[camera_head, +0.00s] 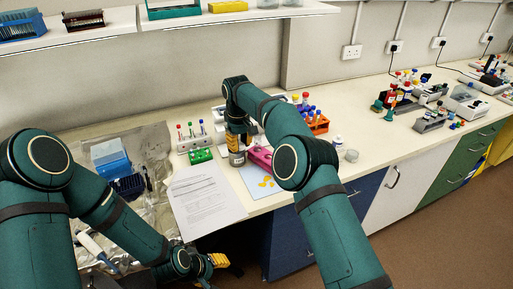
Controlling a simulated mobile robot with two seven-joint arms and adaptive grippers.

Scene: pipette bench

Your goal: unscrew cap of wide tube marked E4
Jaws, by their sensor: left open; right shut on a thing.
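My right gripper (237,158) hangs over the bench near the pink rack (260,155), pointing down. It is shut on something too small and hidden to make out. My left gripper (219,260) is open and empty, low in front of the bench's front edge. More capped tubes stand in an orange rack (318,127) to the right. No E4 mark is readable, so I cannot tell which tube is the wide one marked E4.
A printed sheet (205,198) and crumpled foil (150,150) lie on the bench at left, with a blue box (110,158). A white bottle (338,143) stands at right. Bench farther right is partly clear.

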